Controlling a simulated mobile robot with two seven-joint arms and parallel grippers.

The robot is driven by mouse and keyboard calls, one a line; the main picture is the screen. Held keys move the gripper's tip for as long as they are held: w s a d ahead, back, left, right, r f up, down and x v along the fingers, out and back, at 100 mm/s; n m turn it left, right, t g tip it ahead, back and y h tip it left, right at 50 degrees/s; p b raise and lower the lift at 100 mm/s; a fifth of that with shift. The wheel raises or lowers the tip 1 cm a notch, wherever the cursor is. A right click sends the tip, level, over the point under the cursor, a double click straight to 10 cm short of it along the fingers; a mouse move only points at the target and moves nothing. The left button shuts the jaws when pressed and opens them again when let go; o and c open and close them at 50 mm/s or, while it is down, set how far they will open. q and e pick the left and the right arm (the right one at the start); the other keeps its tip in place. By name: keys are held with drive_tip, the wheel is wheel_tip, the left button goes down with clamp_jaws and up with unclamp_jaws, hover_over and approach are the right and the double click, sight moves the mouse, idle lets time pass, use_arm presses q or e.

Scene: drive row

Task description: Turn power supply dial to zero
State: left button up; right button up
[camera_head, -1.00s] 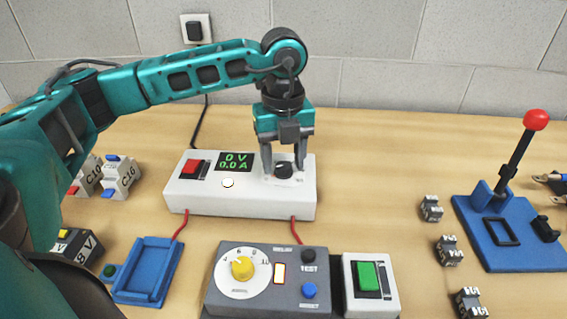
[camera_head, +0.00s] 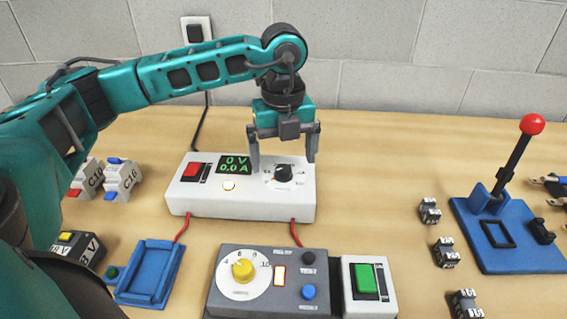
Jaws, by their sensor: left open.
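The white power supply (camera_head: 240,205) stands on the table near the middle. Its green display (camera_head: 235,164) reads 0 V and 0.0 A. Its black dial (camera_head: 284,173) sits on a pale scale at the right of the top face. A red switch (camera_head: 192,170) and a small lit button (camera_head: 229,185) are also on it. My left gripper (camera_head: 283,160) is open above the dial, with one finger on either side and apart from it. The dial is free and fully visible. My right gripper is not in view.
In front are a grey box with a yellow knob (camera_head: 243,270), a green switch (camera_head: 366,278) and a blue tray (camera_head: 150,270). A blue lever stand (camera_head: 505,240) with a red ball stands at right, near several small dark blocks. Breakers (camera_head: 122,179) lie at left. A wall is behind.

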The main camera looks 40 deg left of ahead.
sight(283, 168)
use_arm(q)
drive_tip(key=shift+r+p, duration=1.8)
drive_tip(key=shift+r, duration=0.95)
drive_tip(key=shift+s+f, duration=0.1)
